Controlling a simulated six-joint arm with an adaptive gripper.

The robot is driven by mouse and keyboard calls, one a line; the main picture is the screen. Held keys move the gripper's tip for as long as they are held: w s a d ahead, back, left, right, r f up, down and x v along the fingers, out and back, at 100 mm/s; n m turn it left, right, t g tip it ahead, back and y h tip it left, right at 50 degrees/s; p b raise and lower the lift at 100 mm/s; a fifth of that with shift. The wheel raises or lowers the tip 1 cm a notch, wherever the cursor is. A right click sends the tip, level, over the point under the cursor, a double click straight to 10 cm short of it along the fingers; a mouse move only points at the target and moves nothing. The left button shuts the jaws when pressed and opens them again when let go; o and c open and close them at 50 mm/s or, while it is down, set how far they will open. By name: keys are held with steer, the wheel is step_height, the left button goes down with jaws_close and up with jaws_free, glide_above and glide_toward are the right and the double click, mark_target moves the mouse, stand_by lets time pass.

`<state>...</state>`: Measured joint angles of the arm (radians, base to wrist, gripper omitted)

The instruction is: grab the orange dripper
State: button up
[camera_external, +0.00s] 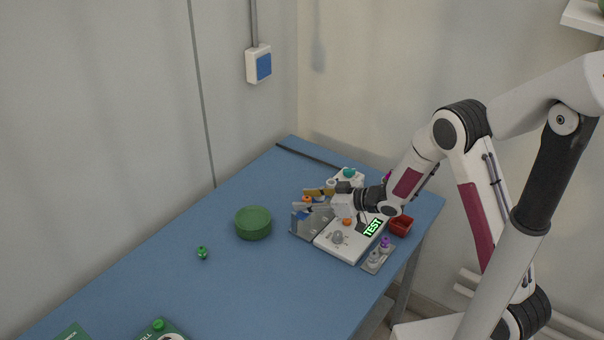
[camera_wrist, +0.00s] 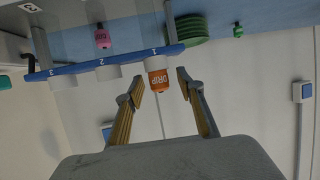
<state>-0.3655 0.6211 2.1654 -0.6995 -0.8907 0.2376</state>
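The orange dripper (camera_wrist: 158,78), with a DRIP label, is in the wrist view at the slot marked 1 of a rack with a blue front strip (camera_wrist: 105,63). In the external view, an orange piece (camera_external: 306,199) shows at the rack, close to my fingers. My gripper (camera_wrist: 161,88) is open, with one yellowish finger on each side of the dripper in the wrist view. A gap shows between the dripper and each finger. My gripper is also in the external view (camera_external: 312,201), pointing left at the rack.
A pink dripper (camera_wrist: 102,38) sits behind the strip near slot 2. A green round container (camera_external: 253,223) and a small green dripper (camera_external: 202,253) stand on the blue table (camera_external: 240,290).

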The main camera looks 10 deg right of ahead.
mark_target(307, 198)
steer(key=c, duration=0.9)
steer(key=shift+r, duration=0.15)
steer(key=shift+r, duration=4.9)
